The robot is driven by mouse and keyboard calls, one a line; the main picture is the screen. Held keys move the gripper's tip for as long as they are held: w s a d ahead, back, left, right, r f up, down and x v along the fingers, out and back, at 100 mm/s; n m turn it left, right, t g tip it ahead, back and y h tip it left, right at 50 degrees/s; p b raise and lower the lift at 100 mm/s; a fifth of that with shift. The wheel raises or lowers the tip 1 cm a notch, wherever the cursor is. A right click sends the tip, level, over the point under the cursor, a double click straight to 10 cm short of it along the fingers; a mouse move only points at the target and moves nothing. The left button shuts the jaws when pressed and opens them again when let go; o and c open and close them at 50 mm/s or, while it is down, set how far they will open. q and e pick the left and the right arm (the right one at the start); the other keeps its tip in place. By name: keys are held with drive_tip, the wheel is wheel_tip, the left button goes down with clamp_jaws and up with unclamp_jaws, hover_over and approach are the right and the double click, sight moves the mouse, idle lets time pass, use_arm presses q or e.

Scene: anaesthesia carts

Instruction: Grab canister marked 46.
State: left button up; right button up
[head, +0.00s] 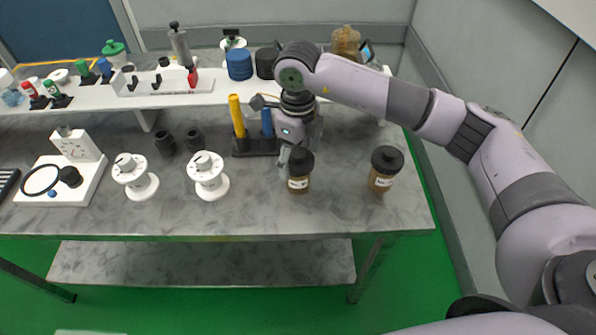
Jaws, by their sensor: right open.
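Two amber canisters with black lids and small white labels stand upright on the lower grey bench surface. One canister (299,184) is right of centre, and the other canister (381,181) is further right. The print on both labels is too small to read, so I cannot tell which one is 46. My right gripper (293,155) points down just behind and above the lid of the nearer-to-centre canister. It is open and holds nothing that I can see. Its fingers are partly hidden, and I cannot tell whether they touch the lid. My left gripper is out of view.
A black stand with yellow (238,115) and blue handles is close to the left of my right gripper. White dial pieces (208,177) stand further left. A raised white shelf (100,97) with several items runs behind. The bench front (260,215) is clear.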

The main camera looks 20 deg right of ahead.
wheel_tip(320, 180, down, 4)
drive_tip(key=shift+w+r+p, duration=0.1)
drive_tip(key=shift+p, duration=0.55)
drive_tip(key=shift+f, duration=0.35)
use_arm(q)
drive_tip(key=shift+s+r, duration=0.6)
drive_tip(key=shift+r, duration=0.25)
use_arm(e)
drive_tip(key=c, duration=1.2)
